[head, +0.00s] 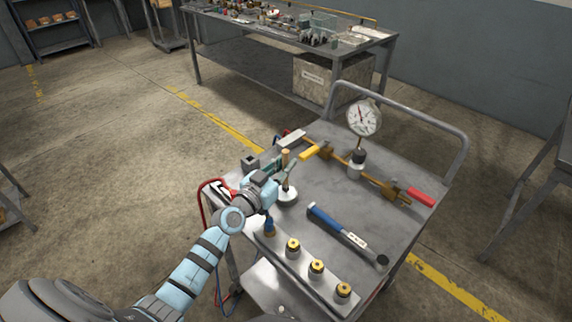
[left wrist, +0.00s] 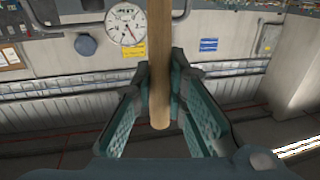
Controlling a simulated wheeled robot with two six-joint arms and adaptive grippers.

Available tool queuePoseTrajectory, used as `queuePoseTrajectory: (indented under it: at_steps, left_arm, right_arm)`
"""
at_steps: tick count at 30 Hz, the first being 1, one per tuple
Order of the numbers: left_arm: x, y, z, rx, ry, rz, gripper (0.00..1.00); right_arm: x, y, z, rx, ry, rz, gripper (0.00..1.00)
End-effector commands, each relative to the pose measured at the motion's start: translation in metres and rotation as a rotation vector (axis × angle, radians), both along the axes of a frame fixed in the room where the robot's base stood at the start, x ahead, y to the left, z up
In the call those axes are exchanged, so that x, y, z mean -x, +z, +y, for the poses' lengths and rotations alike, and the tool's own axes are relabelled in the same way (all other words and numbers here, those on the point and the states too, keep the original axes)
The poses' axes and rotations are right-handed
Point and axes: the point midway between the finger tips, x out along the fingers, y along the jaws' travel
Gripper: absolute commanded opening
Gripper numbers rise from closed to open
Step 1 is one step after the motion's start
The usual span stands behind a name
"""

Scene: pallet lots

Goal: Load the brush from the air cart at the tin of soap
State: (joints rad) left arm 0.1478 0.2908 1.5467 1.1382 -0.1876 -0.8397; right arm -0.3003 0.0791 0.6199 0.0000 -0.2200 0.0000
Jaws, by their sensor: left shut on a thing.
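My left gripper (head: 285,172) is shut on the upright wooden handle of the brush (head: 285,157). In the left wrist view the handle (left wrist: 160,65) runs between the two teal-padded fingers (left wrist: 161,95), its round end toward the camera. Below the gripper, a low round pale tin (head: 287,198) stands on the grey air cart (head: 325,185). The brush's lower end is over or in the tin; I cannot tell whether it touches the soap. The soap surface is hidden. My right gripper is not in view.
A blue-handled tool (head: 338,228) lies right of the tin. A pressure gauge (head: 363,118) stands on a brass pipe with yellow and red handles (head: 420,197). Several brass-topped fittings (head: 316,267) line the cart's front. A cluttered workbench (head: 290,25) stands behind.

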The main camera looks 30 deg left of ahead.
Motion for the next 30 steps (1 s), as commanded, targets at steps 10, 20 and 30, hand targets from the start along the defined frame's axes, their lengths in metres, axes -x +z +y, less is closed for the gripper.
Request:
queuePoseTrajectory:
  at_steps: [10,20,30]
  left_arm:
    - [0.0000,-0.0043,0.0000,0.000,0.000,0.000,0.00]
    - [0.0000,-0.0080,0.0000,0.000,0.000,0.000,0.00]
    - [0.0000,-0.0084,0.0000,0.000,0.000,0.000,0.00]
  right_arm:
    - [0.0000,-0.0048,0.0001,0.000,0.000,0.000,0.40]
    - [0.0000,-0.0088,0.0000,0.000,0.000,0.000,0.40]
    - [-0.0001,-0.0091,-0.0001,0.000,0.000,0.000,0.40]
